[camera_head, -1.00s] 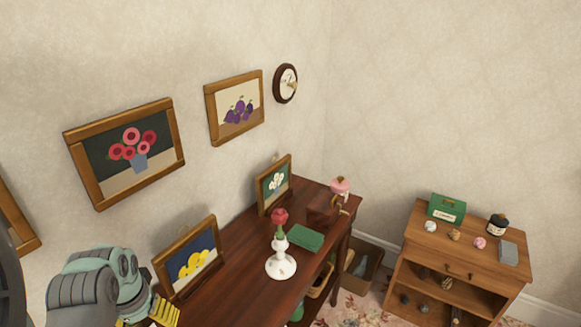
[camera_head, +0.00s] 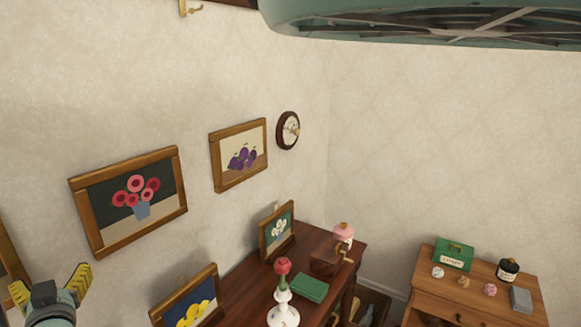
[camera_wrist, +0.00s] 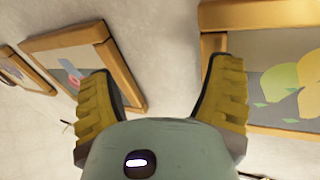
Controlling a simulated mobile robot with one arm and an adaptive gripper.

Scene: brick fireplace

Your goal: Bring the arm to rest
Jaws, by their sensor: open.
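My gripper (camera_head: 50,283) is at the lower left of the head view, its two yellow fingers spread apart with nothing between them. It points up, near the papered wall and left of the flower picture (camera_head: 130,200). In the wrist view my gripper (camera_wrist: 160,95) shows both yellow fingers open, with bare wall between them. Most of my arm is out of the picture.
A small cabinet (camera_head: 430,297) stands at right. A wall clock (camera_head: 288,131) hangs near the corner. A large greenish shape (camera_head: 430,22) covers the top right.

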